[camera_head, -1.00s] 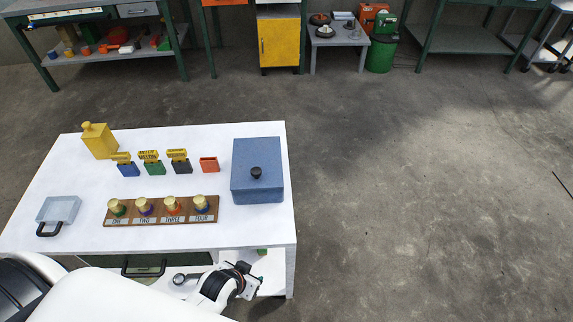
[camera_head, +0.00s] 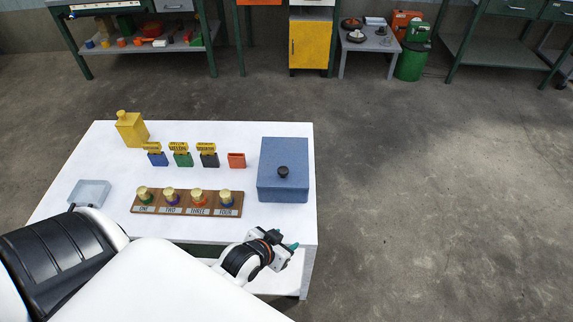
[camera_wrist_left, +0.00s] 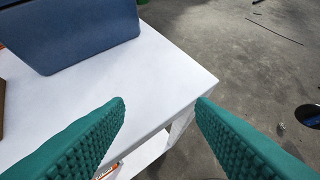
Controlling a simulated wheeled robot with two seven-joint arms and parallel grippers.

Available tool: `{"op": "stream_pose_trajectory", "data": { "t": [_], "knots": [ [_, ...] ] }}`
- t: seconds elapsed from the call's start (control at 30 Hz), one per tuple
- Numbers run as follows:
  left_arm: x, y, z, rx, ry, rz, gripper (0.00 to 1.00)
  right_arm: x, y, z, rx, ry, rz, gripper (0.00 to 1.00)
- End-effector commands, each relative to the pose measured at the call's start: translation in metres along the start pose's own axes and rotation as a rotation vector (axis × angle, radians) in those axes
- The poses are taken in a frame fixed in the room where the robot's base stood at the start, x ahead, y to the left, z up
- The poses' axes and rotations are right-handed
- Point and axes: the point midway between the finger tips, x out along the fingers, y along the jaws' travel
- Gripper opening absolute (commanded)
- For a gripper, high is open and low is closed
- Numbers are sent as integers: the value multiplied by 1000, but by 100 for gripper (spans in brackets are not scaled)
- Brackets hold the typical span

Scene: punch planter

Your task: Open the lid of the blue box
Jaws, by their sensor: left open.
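The blue box (camera_head: 283,190) stands at the right end of the white table, with its lid (camera_head: 275,155) shut. A round black knob (camera_head: 283,171) sits on the lid near its front edge. My left gripper (camera_head: 292,250) is at the table's front right edge, in front of the box and apart from it. In the left wrist view its two green fingers (camera_wrist_left: 160,108) are spread wide with nothing between them. The lower part of the blue box (camera_wrist_left: 75,35) shows there at the upper left, with its knob out of view. My right gripper is not in view.
On the white table (camera_head: 110,165) a brown board (camera_head: 187,211) with several brass knobs lies left of the box. Small coloured holders (camera_head: 182,158), a yellow bottle (camera_head: 131,130) and a grey tray (camera_head: 89,192) stand further left. The floor to the right is clear.

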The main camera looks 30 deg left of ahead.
Motion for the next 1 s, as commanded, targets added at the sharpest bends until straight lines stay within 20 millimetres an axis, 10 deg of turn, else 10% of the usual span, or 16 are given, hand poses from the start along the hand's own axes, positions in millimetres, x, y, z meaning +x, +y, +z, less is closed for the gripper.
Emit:
{"op": "stream_pose_trajectory", "data": {
  "t": [0.6, 1.0],
  "knots": [
    [-11, 82, 77, -97, -708, 203, 50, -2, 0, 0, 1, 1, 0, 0],
    [12, 97, 109, -100, -761, 222, 50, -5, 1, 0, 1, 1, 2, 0]
  ]
}}
